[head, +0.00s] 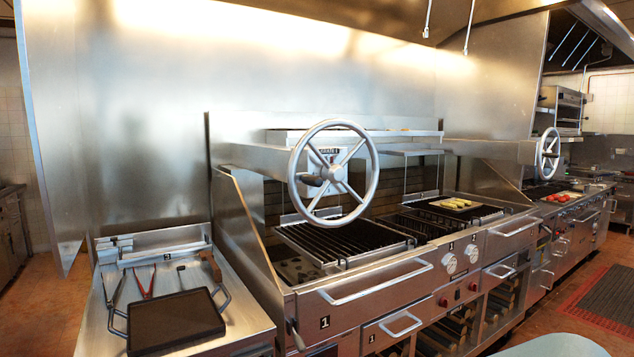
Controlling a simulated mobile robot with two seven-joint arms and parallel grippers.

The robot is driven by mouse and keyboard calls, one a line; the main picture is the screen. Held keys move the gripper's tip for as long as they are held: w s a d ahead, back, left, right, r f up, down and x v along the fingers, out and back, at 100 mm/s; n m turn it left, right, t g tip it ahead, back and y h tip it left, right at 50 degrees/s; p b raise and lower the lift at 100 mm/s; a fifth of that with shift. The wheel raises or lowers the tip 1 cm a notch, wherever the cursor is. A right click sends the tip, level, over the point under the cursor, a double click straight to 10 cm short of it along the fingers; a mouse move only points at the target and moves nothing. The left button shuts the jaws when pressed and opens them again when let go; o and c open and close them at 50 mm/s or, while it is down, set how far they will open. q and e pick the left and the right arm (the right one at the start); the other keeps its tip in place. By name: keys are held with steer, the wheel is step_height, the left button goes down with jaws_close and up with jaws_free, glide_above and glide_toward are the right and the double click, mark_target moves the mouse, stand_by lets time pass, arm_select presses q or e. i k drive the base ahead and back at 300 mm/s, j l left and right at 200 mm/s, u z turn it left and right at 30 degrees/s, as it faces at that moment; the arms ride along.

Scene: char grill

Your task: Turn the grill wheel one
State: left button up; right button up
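The near grill wheel (334,173) is a large metal ring with spokes and a hub, upright at the front of the near grill. A dark handle knob sticks out at its left side. A small plate with dark lettering sits behind the spokes, too small to read surely. The near grill's front panel (390,297) bears a label "1". Its slatted grate (345,240) lies below and behind the wheel and looks empty. A second, similar wheel (548,153) is farther off at the right. Neither of my grippers is in view, and nothing touches the near wheel.
A metal side counter (245,318) at the left holds a dark griddle pan (175,318) with handles, and red tongs (143,284). Yellow food (453,204) lies on the middle grate, red food (561,197) farther right. Drawer handles (376,283) jut from the front. Floor shows at right.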

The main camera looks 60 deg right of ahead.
mark_target(332, 172)
steer(key=i+l+z, duration=0.15)
steer(key=z, duration=1.15)
steer(key=i+z, duration=0.5)
steer(key=i+j+z, duration=0.2)
steer(key=z, duration=0.3)
steer(key=i+j, duration=0.5)
steer(key=i, duration=0.15)
steer(key=l+u, duration=0.2)
steer(key=l, duration=0.25)
steer(key=k+l+u, duration=0.15)
steer(key=l, duration=0.3)
steer(key=l+u, duration=0.2)
steer(key=l, duration=0.25)
steer(key=k+l+u, duration=0.2)
steer(key=l, duration=0.2)
steer(key=k+l+u, duration=0.2)
steer(key=l, duration=0.2)
steer(key=i, duration=0.05)
